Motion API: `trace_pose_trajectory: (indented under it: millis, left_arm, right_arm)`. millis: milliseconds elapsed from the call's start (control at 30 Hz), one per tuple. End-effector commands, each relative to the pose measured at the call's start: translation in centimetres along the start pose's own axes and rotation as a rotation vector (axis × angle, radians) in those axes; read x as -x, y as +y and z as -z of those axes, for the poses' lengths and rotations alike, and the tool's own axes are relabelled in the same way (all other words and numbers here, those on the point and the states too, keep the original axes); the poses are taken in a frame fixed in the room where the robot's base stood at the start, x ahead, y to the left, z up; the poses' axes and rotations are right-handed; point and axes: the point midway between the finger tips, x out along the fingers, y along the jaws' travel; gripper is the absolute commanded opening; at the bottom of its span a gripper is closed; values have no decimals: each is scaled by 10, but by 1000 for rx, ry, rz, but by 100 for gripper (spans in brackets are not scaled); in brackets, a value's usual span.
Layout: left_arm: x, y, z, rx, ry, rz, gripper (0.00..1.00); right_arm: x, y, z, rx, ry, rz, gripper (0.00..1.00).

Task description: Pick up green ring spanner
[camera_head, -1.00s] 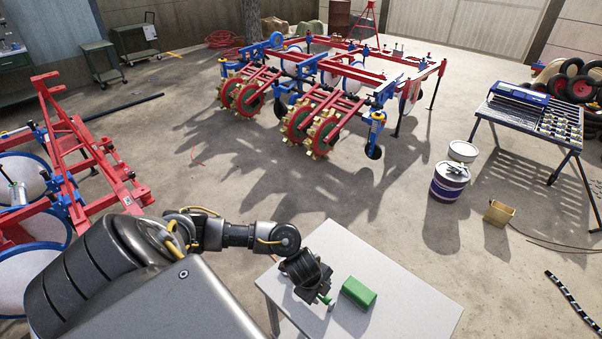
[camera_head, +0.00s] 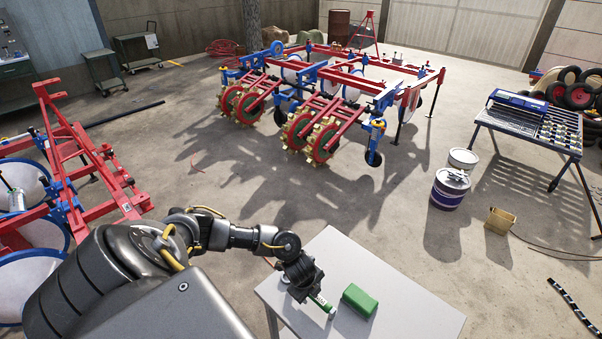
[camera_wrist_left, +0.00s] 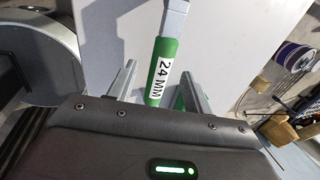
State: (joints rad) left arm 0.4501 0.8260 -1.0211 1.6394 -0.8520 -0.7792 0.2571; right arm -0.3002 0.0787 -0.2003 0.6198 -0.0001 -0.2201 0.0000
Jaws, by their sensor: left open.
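The green ring spanner (camera_head: 322,303) is by the white table's left side in the head view, partly hidden by my left gripper (camera_head: 308,292). In the left wrist view the spanner (camera_wrist_left: 166,55) shows a green handle with a white "24 MM" label and a grey metal end pointing up the picture. My left gripper (camera_wrist_left: 160,88) is open, with one finger on each side of the green handle. I cannot tell whether the fingers touch it. The spanner's lower part is hidden behind the gripper body. My right gripper is not in view.
A green box (camera_head: 359,299) stands on the white table (camera_head: 400,300), just right of the spanner. The rest of the tabletop is clear. A purple-and-white bucket (camera_head: 450,188) and a small tan box (camera_head: 499,220) are on the floor beyond. A red frame (camera_head: 95,165) stands left.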

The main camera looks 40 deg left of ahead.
Motion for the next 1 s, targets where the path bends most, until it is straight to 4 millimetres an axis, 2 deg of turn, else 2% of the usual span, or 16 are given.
trace_pose_trajectory:
  millis: [300, 600, 1000]
  left_arm:
    - [-43, -1, -1, 1, 0, -2, 50]
    - [-48, -2, -2, -1, 0, 0, 50]
    - [-48, -2, -2, -1, 0, 0, 0]
  right_arm:
    - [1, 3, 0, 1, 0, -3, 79]
    - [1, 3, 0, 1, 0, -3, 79]
    - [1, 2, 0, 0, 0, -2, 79]
